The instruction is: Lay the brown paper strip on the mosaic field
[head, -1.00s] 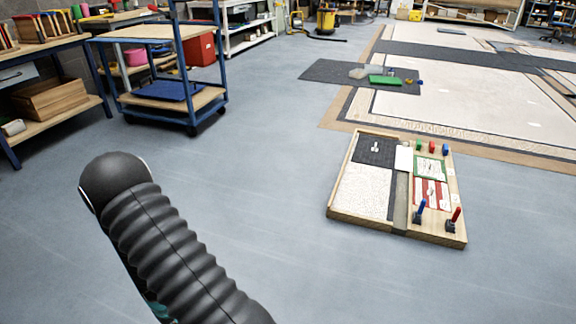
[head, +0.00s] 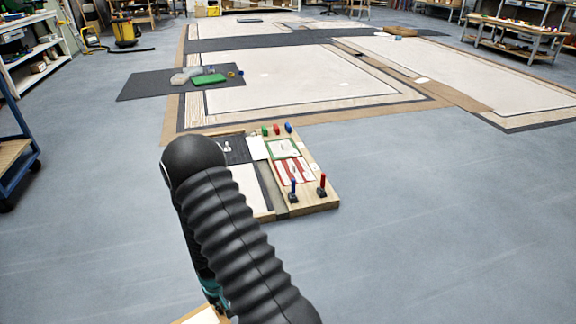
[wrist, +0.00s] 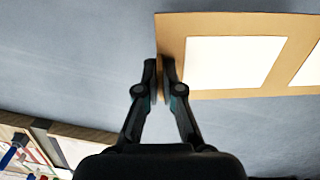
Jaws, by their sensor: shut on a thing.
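In the wrist view my gripper (wrist: 160,78) is shut on the left edge of a brown paper strip (wrist: 230,94). The strip has white rectangles on it and runs off the right side of the picture, above the grey floor. In the head view a small piece of the strip (head: 200,316) shows at the bottom edge, and my black ribbed arm hides my gripper. The mosaic field (head: 300,80) lies flat on the floor ahead, with large pale panels and brown and dark bands.
A wooden tray (head: 318,201) with coloured pegs and cards stands on the floor before the field, partly behind my arm. A dark mat (head: 150,85) with a green block (head: 209,79) overlaps the field's left side. The floor at right is clear. Shelves and a workbench (head: 515,38) stand around.

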